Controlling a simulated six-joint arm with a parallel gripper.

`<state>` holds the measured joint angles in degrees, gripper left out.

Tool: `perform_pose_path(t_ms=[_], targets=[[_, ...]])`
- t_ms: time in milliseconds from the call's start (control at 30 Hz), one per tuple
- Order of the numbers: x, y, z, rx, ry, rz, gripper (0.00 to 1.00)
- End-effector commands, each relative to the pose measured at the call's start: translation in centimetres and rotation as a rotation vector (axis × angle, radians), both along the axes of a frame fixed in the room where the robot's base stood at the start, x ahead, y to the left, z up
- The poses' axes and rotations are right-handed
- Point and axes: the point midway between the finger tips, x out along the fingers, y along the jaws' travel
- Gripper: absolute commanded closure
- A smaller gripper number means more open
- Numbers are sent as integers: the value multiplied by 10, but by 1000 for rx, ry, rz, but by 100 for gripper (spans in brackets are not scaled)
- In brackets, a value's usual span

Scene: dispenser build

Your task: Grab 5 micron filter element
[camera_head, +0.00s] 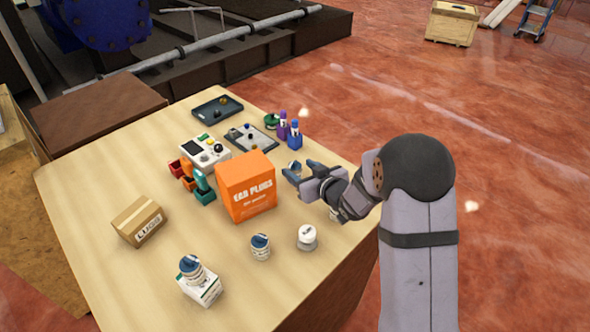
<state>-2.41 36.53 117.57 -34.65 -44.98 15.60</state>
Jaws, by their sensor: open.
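My gripper (301,178) is open over the right side of the table, just right of the orange box. A small blue-topped object (294,166) shows close to its fingers; I cannot tell whether they touch it. A small white cylinder with a dark blue top (260,247) stands near the front. A similar one (191,268) sits on a white box (205,290). A white round-topped canister (307,237) stands to the right. Labels are too small to read, so I cannot tell which is the 5 micron filter element. Part of another light object (335,214) shows below my wrist.
The orange ear plugs box (247,187) stands mid-table (110,185). A cardboard box (138,220) lies left. A white device (205,151), small coloured bins (204,188), two trays (217,107) (250,139) and purple and blue bottles (294,135) stand behind. The front left is clear.

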Motion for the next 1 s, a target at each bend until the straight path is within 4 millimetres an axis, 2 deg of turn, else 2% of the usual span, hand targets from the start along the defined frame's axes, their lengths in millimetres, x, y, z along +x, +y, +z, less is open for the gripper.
perform_pose_path(t_ms=[167, 400, 467, 600, 1000], targets=[[7, 4, -4, 0, 1, 0, 46], [8, 4, -4, 0, 1, 0, 46], [8, 4, -4, 0, 1, 0, 58], [8, 4, -4, 0, 1, 0, 91], [8, 4, 1, 0, -1, 0, 92]])
